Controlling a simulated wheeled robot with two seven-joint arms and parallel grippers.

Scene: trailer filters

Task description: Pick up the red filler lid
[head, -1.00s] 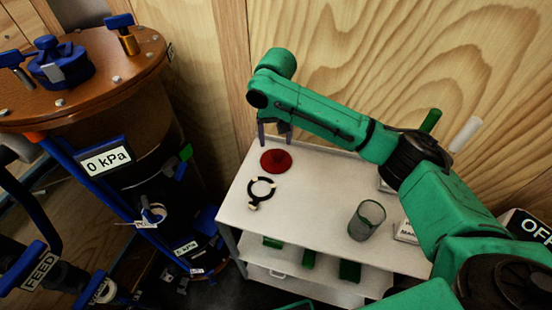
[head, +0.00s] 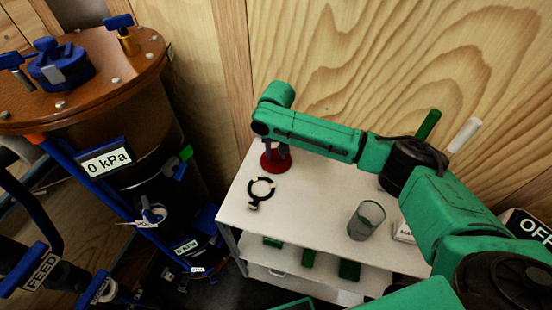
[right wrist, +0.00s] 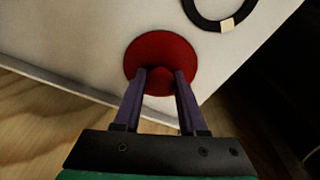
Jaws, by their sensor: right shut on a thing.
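The red filler lid (head: 267,164) is a round red disc near the back left of the white cart top. In the right wrist view the lid (right wrist: 150,50) shows a raised red knob at its middle. My right gripper (head: 276,153) reaches down over the lid in the head view. In the right wrist view my right gripper (right wrist: 161,76) has its two fingers on either side of the knob and is shut on it. The lid appears to rest on the cart top. The left gripper is not in view.
A black ring with pale tabs (head: 261,188) lies just in front of the lid. A grey mesh cup (head: 366,219) stands farther right on the cart (head: 310,215). A brown tank (head: 100,85) with blue fittings stands to the left. A wooden wall is close behind.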

